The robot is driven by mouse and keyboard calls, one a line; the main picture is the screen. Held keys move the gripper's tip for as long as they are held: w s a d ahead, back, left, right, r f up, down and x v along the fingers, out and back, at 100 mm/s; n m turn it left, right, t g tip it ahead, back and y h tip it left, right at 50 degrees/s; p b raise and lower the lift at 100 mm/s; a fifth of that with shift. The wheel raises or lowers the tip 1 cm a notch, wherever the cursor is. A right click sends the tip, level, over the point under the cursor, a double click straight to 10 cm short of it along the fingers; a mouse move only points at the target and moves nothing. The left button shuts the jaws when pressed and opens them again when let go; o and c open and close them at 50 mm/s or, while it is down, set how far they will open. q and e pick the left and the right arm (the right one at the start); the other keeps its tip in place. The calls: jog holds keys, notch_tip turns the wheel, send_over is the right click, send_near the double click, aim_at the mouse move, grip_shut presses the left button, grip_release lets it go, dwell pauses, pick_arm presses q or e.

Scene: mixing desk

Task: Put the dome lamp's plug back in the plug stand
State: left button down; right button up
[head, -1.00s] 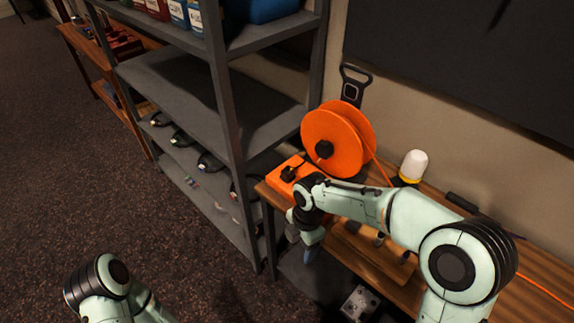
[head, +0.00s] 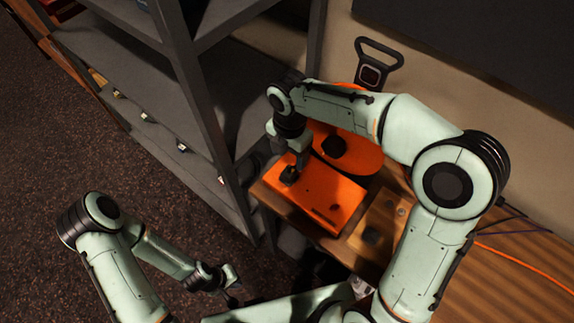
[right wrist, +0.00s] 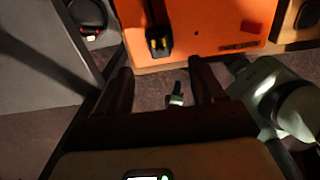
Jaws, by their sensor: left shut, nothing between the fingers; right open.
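A black plug (head: 289,175) sits on the orange box (head: 330,200), near its left end. In the right wrist view the plug (right wrist: 158,30) shows brass-coloured marks or pins at its near end, just beyond my fingertips. My right gripper (head: 296,166) is open over the box, close to the plug, with nothing held. A pale wooden block with round holes (head: 384,218), apparently the plug stand, lies right of the box; which plug is the lamp's I cannot tell. My left gripper (head: 230,287) is shut and empty, low at the front. The dome lamp is hidden behind my right arm.
A grey shelf rack (head: 190,95) stands close to the left of the wooden table (head: 520,265). An orange cable (head: 515,262) crosses the table's right side. The floor at left is open.

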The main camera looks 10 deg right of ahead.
aim_at(289, 171)
jog(key=shift+s, duration=0.1)
jog(key=shift+f, duration=0.4)
notch_tip(289, 171, down, 7)
jog(key=b, duration=0.4)
jog(key=shift+f+b, duration=0.35)
jog(key=shift+f, duration=0.3)
pick_arm(q)
jog(key=s+f, duration=0.4)
jog(key=f, duration=0.2)
jog(key=shift+s, duration=0.15)
jog(key=shift+w+r+p, duration=0.2)
jog(key=shift+r+p, duration=0.15)
jog(key=shift+r, duration=0.05)
pick_arm(e)
jog(key=shift+r, duration=0.1)
jog(key=shift+w, duration=0.2)
grip_shut()
